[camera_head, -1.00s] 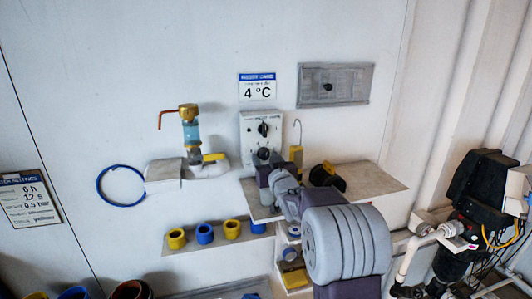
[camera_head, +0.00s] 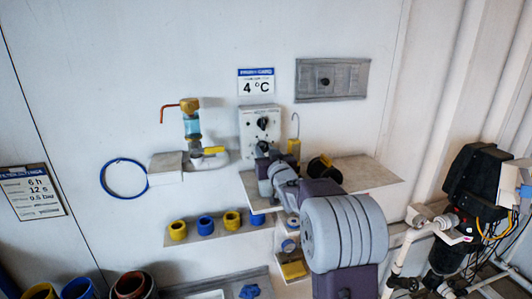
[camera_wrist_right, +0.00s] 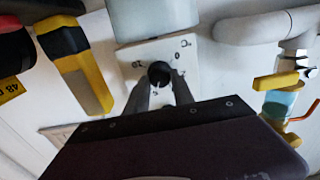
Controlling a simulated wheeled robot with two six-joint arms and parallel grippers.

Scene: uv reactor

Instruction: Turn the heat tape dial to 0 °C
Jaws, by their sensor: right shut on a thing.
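The white control box (camera_head: 246,118) is on the wall below a sign reading 4 °C (camera_head: 256,86). A black knob (camera_head: 262,123) shows on its upper part. My right gripper (camera_head: 262,153) reaches the box from below right and hides part of it. In the right wrist view, my right gripper (camera_wrist_right: 163,88) has its two grey fingers shut on a small black dial knob (camera_wrist_right: 159,73), one on each side. Scale marks surround this knob on the white box face (camera_wrist_right: 184,46). Its exact setting is too small to read. My left gripper is not in view.
A pipe with a yellow valve handle (camera_head: 214,150) is left of the box. A yellow-handled item (camera_head: 294,146) and a black spool (camera_head: 321,167) are right of it, by a shelf (camera_head: 368,172). A blue ring (camera_head: 124,178) hangs far left.

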